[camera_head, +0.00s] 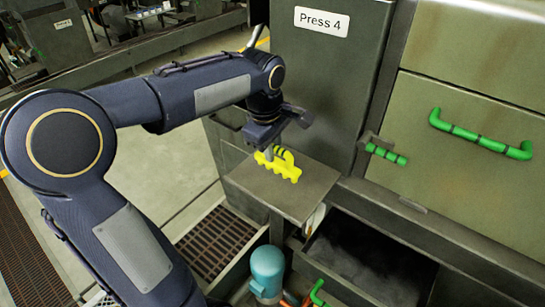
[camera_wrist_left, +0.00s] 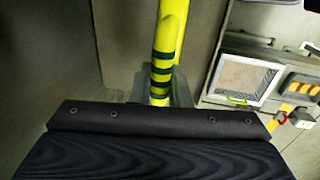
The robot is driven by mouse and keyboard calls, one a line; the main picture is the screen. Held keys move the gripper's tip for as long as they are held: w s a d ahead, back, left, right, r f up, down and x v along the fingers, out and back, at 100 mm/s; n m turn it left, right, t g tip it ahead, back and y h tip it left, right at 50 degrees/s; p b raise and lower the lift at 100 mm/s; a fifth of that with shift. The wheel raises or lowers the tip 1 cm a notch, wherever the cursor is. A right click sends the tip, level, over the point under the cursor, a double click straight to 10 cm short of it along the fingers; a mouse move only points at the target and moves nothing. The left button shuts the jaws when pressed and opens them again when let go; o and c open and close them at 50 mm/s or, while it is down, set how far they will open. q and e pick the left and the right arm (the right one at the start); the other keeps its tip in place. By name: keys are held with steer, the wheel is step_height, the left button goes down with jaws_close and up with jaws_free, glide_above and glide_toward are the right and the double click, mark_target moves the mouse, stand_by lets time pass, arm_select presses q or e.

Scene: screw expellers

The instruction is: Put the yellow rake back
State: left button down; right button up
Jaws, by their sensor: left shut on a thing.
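The yellow rake (camera_head: 288,170) has a toothed head and a handle with dark bands. In the head view it is at the small grey shelf (camera_head: 305,205) on the front of Press 4. I cannot tell whether its head rests on the shelf or is just above it. My left gripper (camera_head: 268,150) is shut on the rake from above. In the left wrist view the yellow handle (camera_wrist_left: 168,45) runs up from between the fingers, which are mostly hidden by the wrist. My right gripper is not in view.
The Press 4 cabinet (camera_head: 325,75) stands right behind the shelf. Green handles (camera_head: 480,137) stick out at the right. Below are an open dark drawer (camera_head: 365,262), a blue-green motor (camera_head: 267,270) and a brown grate (camera_head: 217,235).

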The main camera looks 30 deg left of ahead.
arm_select(q)
steer(key=shift+w+f, duration=0.15)
steer(key=shift+f, duration=1.5)
steer(key=shift+f, duration=0.15)
steer(key=c, duration=1.4)
jaws_free()
steer(key=shift+o, duration=0.2)
step_height(320, 180, up, 11)
steer(key=s, duration=0.2)
steer(key=s+d+f+m+t+h, duration=0.1)
steer(key=s+d+f+m, duration=0.3)
steer(key=s+f+m, duration=0.2)
steer(key=s+d+f+m+t+h, duration=0.2)
steer(key=s+d+f+m, duration=0.2)
steer(key=s+m, duration=0.5)
steer(key=s+f, duration=0.2)
steer(key=shift+s+d+m+t+h+p, duration=0.25)
steer(key=shift+s+m+t+h+p, duration=0.05)
